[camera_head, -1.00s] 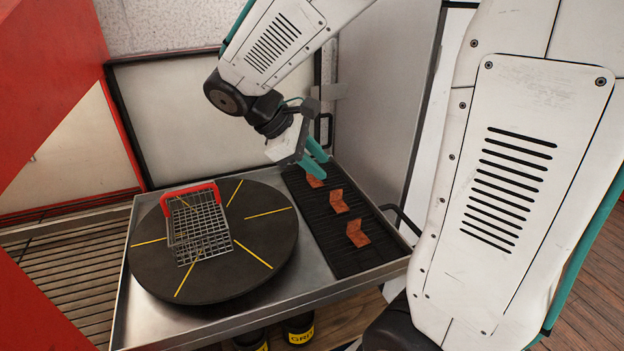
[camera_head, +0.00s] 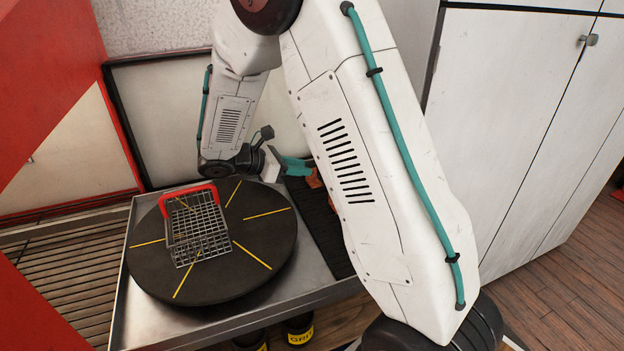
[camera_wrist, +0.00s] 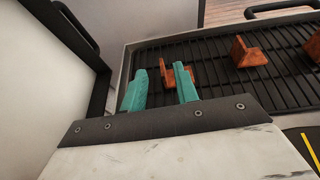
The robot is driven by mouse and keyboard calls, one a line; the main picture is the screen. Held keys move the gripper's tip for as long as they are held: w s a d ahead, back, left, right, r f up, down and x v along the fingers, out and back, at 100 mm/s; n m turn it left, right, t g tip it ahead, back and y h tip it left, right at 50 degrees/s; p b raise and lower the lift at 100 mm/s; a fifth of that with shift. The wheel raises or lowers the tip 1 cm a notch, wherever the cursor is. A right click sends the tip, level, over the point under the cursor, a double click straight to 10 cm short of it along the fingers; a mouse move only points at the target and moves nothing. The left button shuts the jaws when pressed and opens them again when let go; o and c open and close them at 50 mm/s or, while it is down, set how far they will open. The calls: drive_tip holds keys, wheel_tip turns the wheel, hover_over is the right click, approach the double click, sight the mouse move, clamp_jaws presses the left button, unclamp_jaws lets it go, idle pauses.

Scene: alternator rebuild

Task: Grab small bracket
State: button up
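Rust-red, L-shaped small brackets lie on a black ribbed mat. In the wrist view the nearest bracket (camera_wrist: 166,78) lies just beyond my gripper (camera_wrist: 160,82). My gripper's two teal fingers are apart, with nothing held between them. The right finger overlaps part of this bracket; I cannot tell whether it touches. A second bracket (camera_wrist: 246,52) and a third bracket (camera_wrist: 314,46) lie farther right. In the head view my gripper (camera_head: 298,165) is low at the mat's far end, beside a partly hidden bracket (camera_head: 313,179).
The black mat (camera_head: 325,232) lies on a metal-rimmed table (camera_head: 150,325). A dark turntable (camera_head: 225,280) with yellow lines carries a wire basket (camera_head: 200,230) with a red handle. A pale wall panel (camera_wrist: 45,70) stands close left of my gripper in the wrist view.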

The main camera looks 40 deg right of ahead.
sight(314, 178)
drive_tip(key=x, duration=0.4)
drive_tip(key=shift+s+a+f, duration=0.1)
drive_tip(key=shift+s, duration=0.05)
clamp_jaws()
